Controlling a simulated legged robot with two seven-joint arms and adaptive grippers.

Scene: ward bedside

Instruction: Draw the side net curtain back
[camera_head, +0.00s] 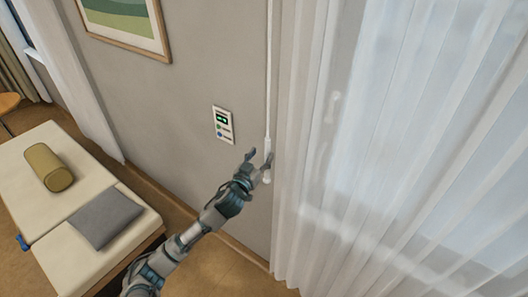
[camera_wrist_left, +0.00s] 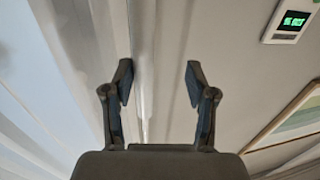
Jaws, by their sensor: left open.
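The sheer white net curtain (camera_head: 340,150) hangs in folds over the window on the right in the head view, and its pale folds (camera_wrist_left: 60,60) fill the left of the left wrist view. A thin white wand (camera_head: 268,80) hangs straight down just left of the curtain's edge, with a thicker lower end. My left gripper (camera_head: 260,156) is open at the wand's lower end, its fingers on either side of it in the picture. In the wrist view the open fingers (camera_wrist_left: 158,82) have pale upright strips between them; contact with the wand cannot be told. My right gripper is not in view.
A wall panel (camera_head: 223,125) with a green display is left of the gripper. A framed picture (camera_head: 128,22) hangs higher up. A couch (camera_head: 40,150) with a tan bolster (camera_head: 48,167) and grey cushion (camera_head: 105,217) stands at left. Another curtain (camera_head: 70,75) hangs behind it.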

